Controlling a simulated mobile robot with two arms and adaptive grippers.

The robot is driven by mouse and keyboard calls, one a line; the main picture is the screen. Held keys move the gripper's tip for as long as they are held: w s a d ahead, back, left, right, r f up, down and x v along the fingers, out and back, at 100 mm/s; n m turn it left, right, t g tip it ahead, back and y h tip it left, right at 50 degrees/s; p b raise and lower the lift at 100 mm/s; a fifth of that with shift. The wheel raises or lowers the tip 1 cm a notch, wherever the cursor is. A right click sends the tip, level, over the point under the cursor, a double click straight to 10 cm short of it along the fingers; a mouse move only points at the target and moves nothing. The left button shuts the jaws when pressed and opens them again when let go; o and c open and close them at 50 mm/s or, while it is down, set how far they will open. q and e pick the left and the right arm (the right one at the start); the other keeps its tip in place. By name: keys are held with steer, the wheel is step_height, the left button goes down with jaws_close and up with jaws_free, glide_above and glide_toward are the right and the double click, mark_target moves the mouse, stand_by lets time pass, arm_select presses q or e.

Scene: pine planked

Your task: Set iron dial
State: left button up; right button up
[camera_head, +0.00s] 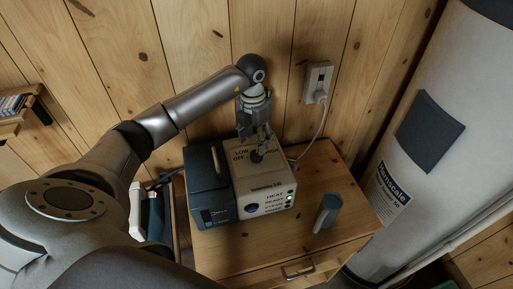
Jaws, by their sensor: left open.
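The iron station is a white unit (265,193) with a dark teal block (208,170) on its left, standing on a small wooden cabinet. A dark dial (256,157) sits on the white unit's top, with "LOW" and "OFF" printed by it. Indicator words and small lights line the front face. My left gripper (262,143) is open and points down right at the dial, its fingertips close above or around it. I cannot tell whether the fingers touch the dial. The fingers partly hide the dial and its markings. My right gripper is not in view.
A teal handled object (326,212) stands on the right of the cabinet top (345,190). A cord runs from the wall outlet (317,82) down behind the unit. A large white tank (440,140) stands at right. The plank wall is close behind my gripper.

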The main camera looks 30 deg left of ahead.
mark_target(256, 153)
arm_select(q)
steer(key=f+p, duration=0.1)
steer(key=f, duration=0.3)
steer(key=shift+d+f, duration=0.15)
steer(key=shift+d, duration=0.05)
steer(key=shift+f, duration=0.7)
steer(key=c, duration=1)
steer(key=shift+c, duration=0.2)
